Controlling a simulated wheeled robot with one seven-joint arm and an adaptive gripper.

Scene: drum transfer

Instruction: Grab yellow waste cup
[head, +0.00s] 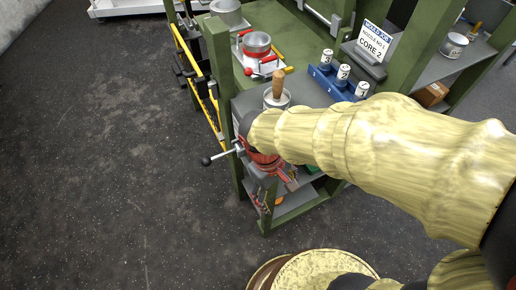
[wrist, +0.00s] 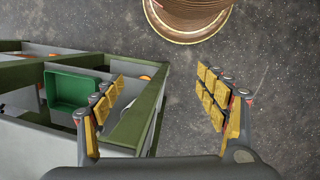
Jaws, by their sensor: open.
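I cannot make out a yellow waste cup for certain in either view. A small orange piece (head: 279,201) shows at the lower shelf of the bench in the head view, too small to identify. The left finger is over the bench side and the right finger is over the floor.
A green bin (wrist: 72,90) sits in the bench beside the left finger. A green frame rail (wrist: 135,120) runs between the fingers. A red vise (head: 262,158) with a bar handle, a blue can rack (head: 322,77) and a wooden-handled pot (head: 277,98) are nearby. Dark floor (head: 110,150) lies open left.

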